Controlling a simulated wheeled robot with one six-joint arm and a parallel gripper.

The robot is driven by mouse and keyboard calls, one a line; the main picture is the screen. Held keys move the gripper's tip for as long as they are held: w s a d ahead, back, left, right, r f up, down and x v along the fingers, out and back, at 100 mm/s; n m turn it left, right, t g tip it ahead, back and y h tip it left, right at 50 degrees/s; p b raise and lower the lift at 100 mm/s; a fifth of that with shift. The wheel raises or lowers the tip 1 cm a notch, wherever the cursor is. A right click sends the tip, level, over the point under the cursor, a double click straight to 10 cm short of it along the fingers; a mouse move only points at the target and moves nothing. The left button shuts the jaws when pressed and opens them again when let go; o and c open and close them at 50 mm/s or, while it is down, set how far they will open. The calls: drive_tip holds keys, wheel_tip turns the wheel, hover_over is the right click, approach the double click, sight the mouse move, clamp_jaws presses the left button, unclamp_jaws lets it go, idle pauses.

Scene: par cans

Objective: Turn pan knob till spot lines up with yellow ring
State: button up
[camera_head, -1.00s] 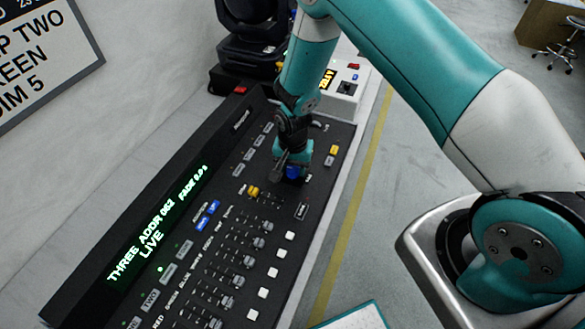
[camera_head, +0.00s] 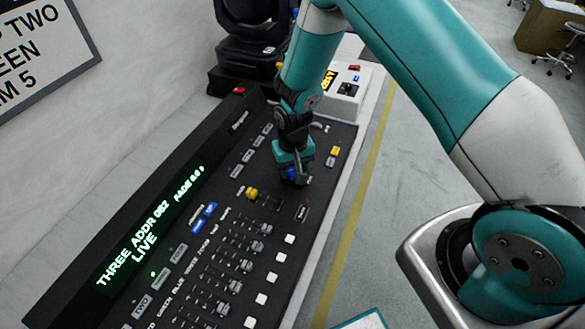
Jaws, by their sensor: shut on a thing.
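My gripper (camera_head: 293,176) points down at the upper part of the black lighting desk (camera_head: 100,249). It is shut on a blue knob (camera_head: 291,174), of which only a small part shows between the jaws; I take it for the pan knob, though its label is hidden. The desk's display (camera_head: 150,229) reads THREE ADDR 062, LIVE and a fade figure in green. The light spot and the yellow ring are not in view.
A black moving-head lamp (camera_head: 250,45) stands behind the desk. A white box (camera_head: 345,93) with an amber display sits beyond its far end. A yellow floor line (camera_head: 350,225) runs right of the desk.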

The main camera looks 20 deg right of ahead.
sight(293, 169)
idle(0.3)
drive_tip(key=o, duration=0.9)
drive_tip(key=shift+r, duration=0.15)
drive_tip(key=shift+r+b, duration=1.4)
drive_tip(key=shift+r, duration=7.2)
